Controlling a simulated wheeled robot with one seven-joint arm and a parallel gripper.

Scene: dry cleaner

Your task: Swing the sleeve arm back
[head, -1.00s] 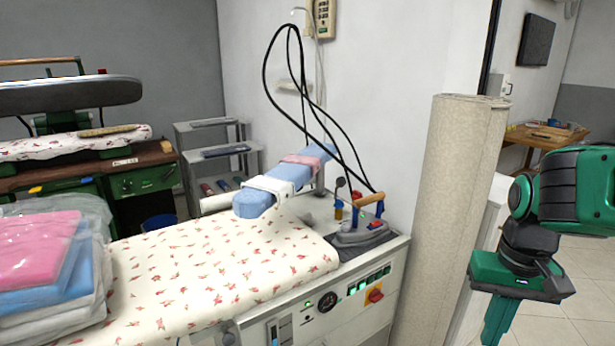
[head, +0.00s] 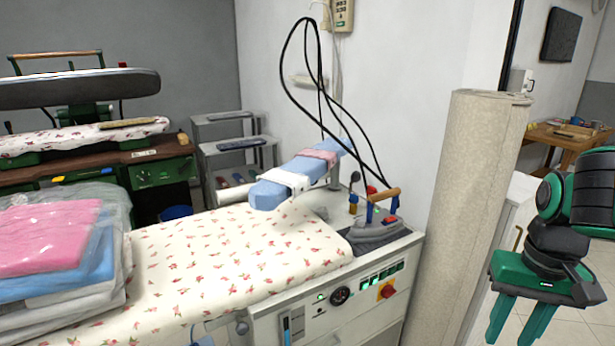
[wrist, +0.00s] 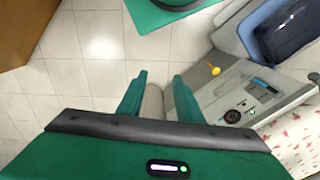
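The sleeve arm (head: 270,194) is a blue padded narrow board above the back of the flower-patterned ironing table (head: 190,265). It points toward the front left, with a white cloth (head: 284,180) and a pink cloth (head: 318,157) across it. Its support near the wall is partly hidden. My gripper (head: 515,338) is at the right of the head view, well apart from the sleeve arm, beyond the rolled carpet. Its fingers point down, apart and empty. The wrist view also shows my gripper (wrist: 158,98) open above the floor; the sleeve arm is not recognisable there.
An iron (head: 380,225) with black cables stands at the table's right end, above the control panel (head: 345,297). The tall rolled carpet (head: 468,215) stands between the table and my gripper. Bagged folded clothes (head: 60,250) lie at left. Tiled floor (wrist: 85,75) is clear below my gripper.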

